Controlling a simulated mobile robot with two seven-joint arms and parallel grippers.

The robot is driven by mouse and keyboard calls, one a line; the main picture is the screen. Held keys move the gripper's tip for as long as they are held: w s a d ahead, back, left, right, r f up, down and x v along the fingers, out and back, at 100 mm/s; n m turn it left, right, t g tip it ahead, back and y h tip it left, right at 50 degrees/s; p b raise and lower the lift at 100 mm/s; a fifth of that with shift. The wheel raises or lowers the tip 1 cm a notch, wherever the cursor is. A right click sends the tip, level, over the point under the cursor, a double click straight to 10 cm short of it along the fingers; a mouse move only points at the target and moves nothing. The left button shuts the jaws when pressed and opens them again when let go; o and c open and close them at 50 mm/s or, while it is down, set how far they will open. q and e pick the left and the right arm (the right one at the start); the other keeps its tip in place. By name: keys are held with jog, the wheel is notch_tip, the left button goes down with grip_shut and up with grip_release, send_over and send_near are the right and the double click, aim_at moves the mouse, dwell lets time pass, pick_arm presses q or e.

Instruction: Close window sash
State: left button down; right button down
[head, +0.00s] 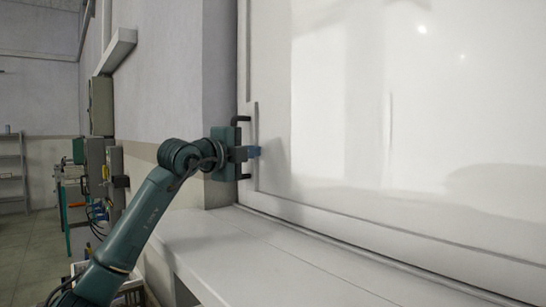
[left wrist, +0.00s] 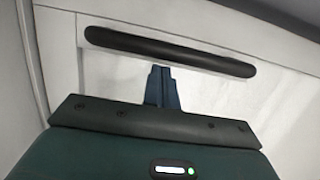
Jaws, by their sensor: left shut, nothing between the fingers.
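The window sash (head: 340,210) has a white frame and a large pale reflective pane, filling the right of the head view. Its black bar handle (head: 241,119) stands upright near the sash's left edge, its middle hidden by my gripper. In the left wrist view, the whole handle (left wrist: 170,51) runs across the top. My left gripper (head: 255,152) is shut and empty, its blue fingertips at the sash edge beside the handle. In the left wrist view, the fingertips (left wrist: 161,70) lie just below the bar, not around it. Contact cannot be told. My right gripper is not in view.
A white sill (head: 240,260) runs below the window and is clear. A grey wall (head: 160,90) stands left of the window. Grey boxes (head: 96,165) and cables are on the wall at left. A shelf (head: 12,170) stands at the far left.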

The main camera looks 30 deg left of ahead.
pick_arm(q)
jog(key=shift+a+r, duration=0.15)
jog(key=shift+a, duration=0.1)
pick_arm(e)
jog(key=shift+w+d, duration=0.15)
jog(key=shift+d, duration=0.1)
pick_arm(q)
jog(key=shift+s, duration=0.1)
